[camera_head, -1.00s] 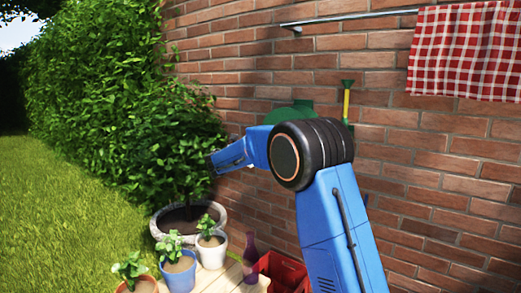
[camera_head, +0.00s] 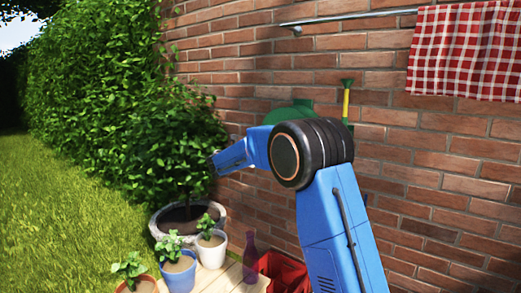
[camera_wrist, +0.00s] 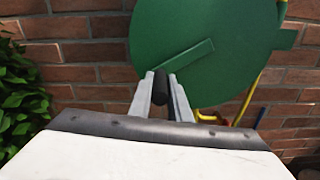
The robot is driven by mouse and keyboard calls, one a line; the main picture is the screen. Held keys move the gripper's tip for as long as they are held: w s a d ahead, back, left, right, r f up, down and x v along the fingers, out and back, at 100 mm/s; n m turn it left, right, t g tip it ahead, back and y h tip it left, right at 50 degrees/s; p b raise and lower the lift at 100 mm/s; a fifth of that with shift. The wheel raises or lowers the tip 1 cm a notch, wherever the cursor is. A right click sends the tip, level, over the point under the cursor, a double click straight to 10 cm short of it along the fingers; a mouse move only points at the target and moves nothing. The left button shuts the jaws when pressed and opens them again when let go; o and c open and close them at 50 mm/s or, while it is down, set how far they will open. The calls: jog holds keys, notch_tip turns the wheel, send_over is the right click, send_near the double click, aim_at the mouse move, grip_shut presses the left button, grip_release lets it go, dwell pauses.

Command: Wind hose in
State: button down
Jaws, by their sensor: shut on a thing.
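The green hose reel (camera_wrist: 205,100) is on the brick wall, with a flat round face toward the wrist camera. Part of it also shows behind my arm in the head view (camera_head: 291,112). A lighter green crank arm (camera_wrist: 190,60) lies slanted across the face, its lower end at the left. The black crank handle (camera_wrist: 160,100) sits there between my gripper's (camera_wrist: 161,86) two grey fingers, which are shut on it. The yellow hose (camera_wrist: 247,97) hangs at the reel's lower right. In the head view my gripper's fingers cannot be made out.
A yellow piece with a green top (camera_head: 346,98) stands against the wall. Below are several potted plants (camera_head: 180,270), a purple bottle (camera_head: 250,252) and a red crate (camera_head: 284,272). A large planter (camera_head: 160,222) and hedge are at left. A checked cloth (camera_head: 465,50) hangs upper right.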

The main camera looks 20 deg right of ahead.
jog(key=s+d+f+n, duration=0.5)
jog(key=s+n, duration=0.1)
jog(key=n, duration=0.5)
jog(key=s+d+r+n, duration=0.5)
jog(key=s+r+n, duration=0.2)
jog(key=r+n, duration=0.1)
jog(key=shift+s+d+r+n, duration=0.2)
jog(key=shift+r+n, duration=0.1)
jog(key=shift+r, duration=0.15)
dwell(0.7)
dwell(0.5)
jog(key=c, duration=1.6)
grip_release()
jog(key=shift+c, duration=0.2)
